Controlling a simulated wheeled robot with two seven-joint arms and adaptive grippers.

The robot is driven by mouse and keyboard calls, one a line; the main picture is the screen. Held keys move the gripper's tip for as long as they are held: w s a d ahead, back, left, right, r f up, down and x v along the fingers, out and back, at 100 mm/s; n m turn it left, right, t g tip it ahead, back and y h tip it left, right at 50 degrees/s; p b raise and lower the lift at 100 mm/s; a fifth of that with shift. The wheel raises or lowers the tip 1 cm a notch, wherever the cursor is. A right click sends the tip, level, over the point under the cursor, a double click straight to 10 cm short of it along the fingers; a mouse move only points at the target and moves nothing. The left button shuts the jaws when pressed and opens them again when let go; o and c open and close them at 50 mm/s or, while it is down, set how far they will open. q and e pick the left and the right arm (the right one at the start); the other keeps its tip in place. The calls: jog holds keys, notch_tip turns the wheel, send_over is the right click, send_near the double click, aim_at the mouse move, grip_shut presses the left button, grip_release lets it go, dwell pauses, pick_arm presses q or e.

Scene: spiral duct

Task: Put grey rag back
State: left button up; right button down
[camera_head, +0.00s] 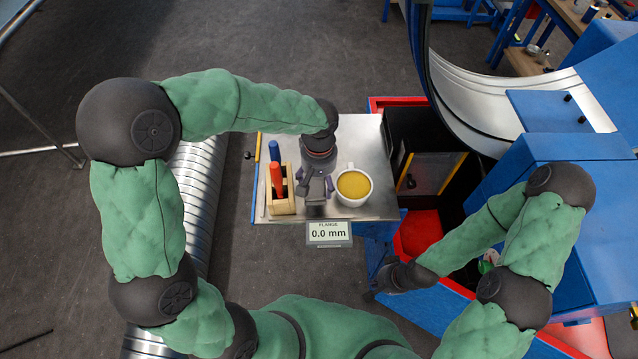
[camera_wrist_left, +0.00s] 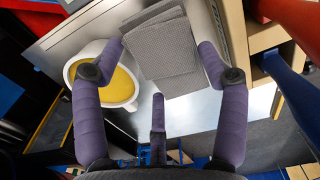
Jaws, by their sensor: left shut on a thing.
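The grey rag (camera_wrist_left: 168,48) is folded and lies between the purple fingers of my left gripper (camera_wrist_left: 162,50) in the left wrist view. In the head view my left gripper (camera_head: 317,188) reaches down over the metal tabletop (camera_head: 369,138), between a wooden tool holder and a cup, and mostly hides the rag. The gripper is shut on the rag. Whether the rag touches the tabletop is hard to tell. My right gripper (camera_head: 386,281) hangs at the lower right, away from the tabletop; its fingers are too dark to read.
The white cup (camera_head: 353,199) of yellow contents stands close right of my left gripper. The wooden holder (camera_head: 281,204) with red and blue handles stands close left. A display (camera_head: 328,233) reading 0.0 mm is at the front edge. A spiral duct (camera_head: 199,190) runs left; blue machinery (camera_head: 575,155) fills the right.

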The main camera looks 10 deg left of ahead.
aim_at(319, 185)
pick_arm(q)
jog(key=shift+w+a+f, duration=0.25)
jog(key=shift+w+f, duration=0.55)
jog(key=shift+f, duration=1.65)
jog(key=shift+f, duration=0.15)
jog(key=o, duration=1)
notch_tip(319, 185, up, 12)
jog(key=shift+r, duration=0.2)
